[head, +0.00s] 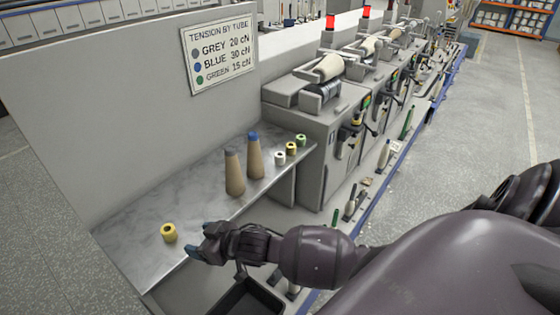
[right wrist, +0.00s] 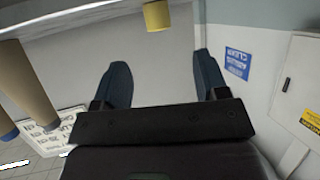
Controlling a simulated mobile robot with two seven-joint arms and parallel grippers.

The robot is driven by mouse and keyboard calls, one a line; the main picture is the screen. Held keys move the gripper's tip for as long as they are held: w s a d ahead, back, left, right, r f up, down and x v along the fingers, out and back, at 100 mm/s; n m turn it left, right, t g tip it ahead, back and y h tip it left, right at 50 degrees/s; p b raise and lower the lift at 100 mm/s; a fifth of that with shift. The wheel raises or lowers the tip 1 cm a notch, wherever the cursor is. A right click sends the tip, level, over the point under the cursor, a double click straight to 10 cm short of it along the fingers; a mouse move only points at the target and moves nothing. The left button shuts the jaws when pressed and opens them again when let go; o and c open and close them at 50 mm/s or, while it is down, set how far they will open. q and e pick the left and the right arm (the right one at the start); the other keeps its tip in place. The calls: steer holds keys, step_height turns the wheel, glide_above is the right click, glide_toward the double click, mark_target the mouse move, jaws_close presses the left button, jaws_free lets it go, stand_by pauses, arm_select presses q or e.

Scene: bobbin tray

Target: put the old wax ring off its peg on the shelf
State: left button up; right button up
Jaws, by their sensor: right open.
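A yellow ring (head: 169,232) stands alone on the front left part of the grey marbled shelf (head: 130,230). It also shows at the top of the right wrist view (right wrist: 156,15). A white ring (head: 280,158), another yellow ring (head: 291,149) and a green ring (head: 301,140) sit in a row at the shelf's far right end. I cannot tell which ring is the old one, and no peg is clear. My right gripper (head: 203,241) is open and empty, just right of the lone yellow ring and apart from it. My left gripper is out of view.
Two brown cones, one grey-tipped (head: 234,175) and one blue-tipped (head: 254,158), stand mid-shelf. A tension sign (head: 218,55) hangs on the panel behind. Grey winding machines (head: 310,125) adjoin the shelf's right end. A dark tray (head: 245,300) lies below my right forearm. The shelf's left is mostly clear.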

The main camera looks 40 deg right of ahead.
steer(key=s+d+f+m+h, duration=0.1)
steer(key=s+d+f+h, duration=0.1)
steer(key=s, duration=0.5)
steer(key=s+d+f+m+h, duration=0.1)
steer(key=s+d+f+h, duration=0.1)
steer(key=s+d, duration=0.3)
steer(key=s+d+f+m+h, duration=0.1)
steer(key=s+d+f, duration=0.3)
steer(key=s, duration=0.4)
steer(key=shift+s+f+m+g+h, duration=0.3)
steer(key=shift+s+f+m+h, duration=0.1)
steer(key=shift+h, duration=0.1)
